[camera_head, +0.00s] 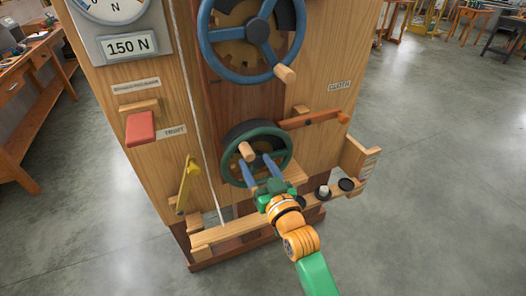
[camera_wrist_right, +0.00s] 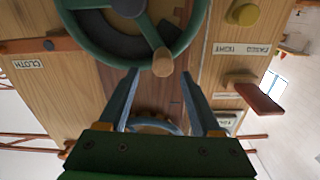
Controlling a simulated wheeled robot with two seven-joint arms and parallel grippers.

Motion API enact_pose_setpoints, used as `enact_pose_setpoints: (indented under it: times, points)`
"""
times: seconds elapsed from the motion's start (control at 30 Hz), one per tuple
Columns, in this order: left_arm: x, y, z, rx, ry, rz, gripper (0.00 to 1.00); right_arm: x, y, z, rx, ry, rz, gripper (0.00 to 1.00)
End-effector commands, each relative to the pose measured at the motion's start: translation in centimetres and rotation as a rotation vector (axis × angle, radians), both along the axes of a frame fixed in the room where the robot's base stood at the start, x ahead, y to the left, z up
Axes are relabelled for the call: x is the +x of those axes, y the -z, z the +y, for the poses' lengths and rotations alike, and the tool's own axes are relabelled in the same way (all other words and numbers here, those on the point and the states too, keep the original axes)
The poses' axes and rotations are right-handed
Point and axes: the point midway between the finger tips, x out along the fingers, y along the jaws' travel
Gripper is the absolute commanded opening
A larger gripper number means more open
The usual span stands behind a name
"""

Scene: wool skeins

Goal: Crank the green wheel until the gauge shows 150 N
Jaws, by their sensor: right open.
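The green wheel (camera_head: 284,170) is mounted low on the wooden cabinet front, with a pale wooden crank handle (camera_head: 246,151) sticking out. My right gripper (camera_head: 256,160) reaches up to it from below, its blue fingers spread in front of the wheel. In the right wrist view, the handle (camera_wrist_right: 163,62) lies near the open fingertips, roughly between them; I cannot tell whether they touch it. The gauge (camera_head: 118,8) is at the top left, cut off by the frame, so its needle reading is unclear. A plate (camera_head: 128,46) below it says 150 N. My left gripper is not in view.
A larger blue wheel (camera_head: 208,38) with its own handle is above. An orange lever (camera_head: 310,120) is at the right, a red paddle (camera_head: 140,128) and yellow lever (camera_head: 185,182) at the left. A wooden ledge (camera_head: 225,232) runs below.

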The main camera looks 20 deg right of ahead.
Motion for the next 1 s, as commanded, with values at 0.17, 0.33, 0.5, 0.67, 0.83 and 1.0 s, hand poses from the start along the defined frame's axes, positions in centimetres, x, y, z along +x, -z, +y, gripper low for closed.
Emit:
enact_pose_setpoints:
  times: [0.17, 0.33, 0.5, 0.67, 0.83, 1.0]
  points:
    - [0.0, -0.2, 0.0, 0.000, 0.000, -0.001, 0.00, 3.8, -0.1, 0.2, 0.000, -0.001, 0.001, 0.66]
    - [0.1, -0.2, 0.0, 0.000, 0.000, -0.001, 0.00, 5.7, 0.0, 0.2, -0.001, -0.001, 0.002, 0.66]
    - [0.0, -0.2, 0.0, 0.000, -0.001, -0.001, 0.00, 5.9, 0.1, 0.2, -0.001, -0.001, 0.004, 0.66]
    - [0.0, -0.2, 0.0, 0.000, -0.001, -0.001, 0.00, 5.9, 0.1, 0.2, -0.001, -0.001, 0.004, 0.44]
    - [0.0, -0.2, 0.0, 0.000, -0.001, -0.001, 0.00, 5.8, 0.1, 0.2, -0.001, -0.001, 0.004, 0.00]
    - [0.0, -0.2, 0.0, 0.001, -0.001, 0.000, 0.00, 5.8, 0.1, 0.2, -0.001, -0.001, 0.004, 0.00]
